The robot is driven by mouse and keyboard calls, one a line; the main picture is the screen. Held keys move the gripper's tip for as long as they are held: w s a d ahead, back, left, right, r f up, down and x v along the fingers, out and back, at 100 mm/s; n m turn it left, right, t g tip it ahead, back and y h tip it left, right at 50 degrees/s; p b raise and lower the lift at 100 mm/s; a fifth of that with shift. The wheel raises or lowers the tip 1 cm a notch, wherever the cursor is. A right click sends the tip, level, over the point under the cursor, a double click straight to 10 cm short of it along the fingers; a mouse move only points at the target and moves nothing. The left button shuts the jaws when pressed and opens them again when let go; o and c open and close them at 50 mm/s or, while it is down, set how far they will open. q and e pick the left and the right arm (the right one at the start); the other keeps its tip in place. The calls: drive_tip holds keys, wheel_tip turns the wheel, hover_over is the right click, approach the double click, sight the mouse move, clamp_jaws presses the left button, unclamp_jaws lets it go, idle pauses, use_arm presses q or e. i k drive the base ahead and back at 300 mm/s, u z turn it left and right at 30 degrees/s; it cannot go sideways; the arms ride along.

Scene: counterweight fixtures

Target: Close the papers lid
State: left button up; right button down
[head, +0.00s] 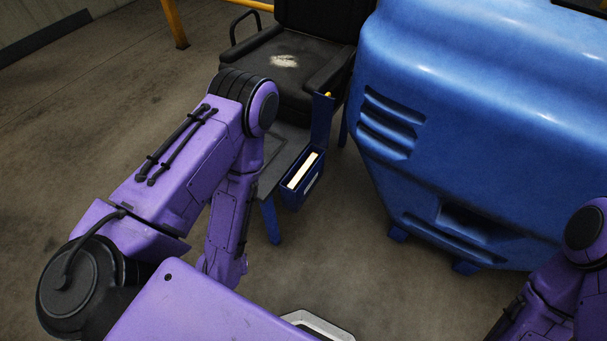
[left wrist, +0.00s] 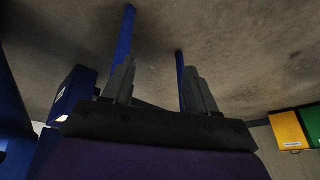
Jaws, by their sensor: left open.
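The papers box (head: 292,204) is a small blue bin at the side of a dark seat, with white papers (head: 303,170) showing through its open top. Its blue lid (head: 322,120) seems to stand upright at the far end, so it looks open. In the left wrist view a blue box with a white label (left wrist: 72,95) is left of the fingers, apart from them; it looks like the same bin. My left gripper (left wrist: 160,78) is open, with nothing between its fingers. In the head view my left arm hides it. My right gripper is out of view.
A black seat (head: 285,65) with armrests stands behind the box, on blue legs (head: 270,220). A large blue machine body (head: 470,110) fills the right side. Yellow (left wrist: 288,130) and green (left wrist: 313,127) boxes show in the left wrist view. Floor is clear between bin and machine.

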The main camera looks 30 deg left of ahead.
sight(322, 105)
drive_tip(key=k, duration=0.5)
drive_tip(key=u, duration=1.6)
drive_tip(key=i, duration=1.15)
drive_tip(key=z, duration=2.15)
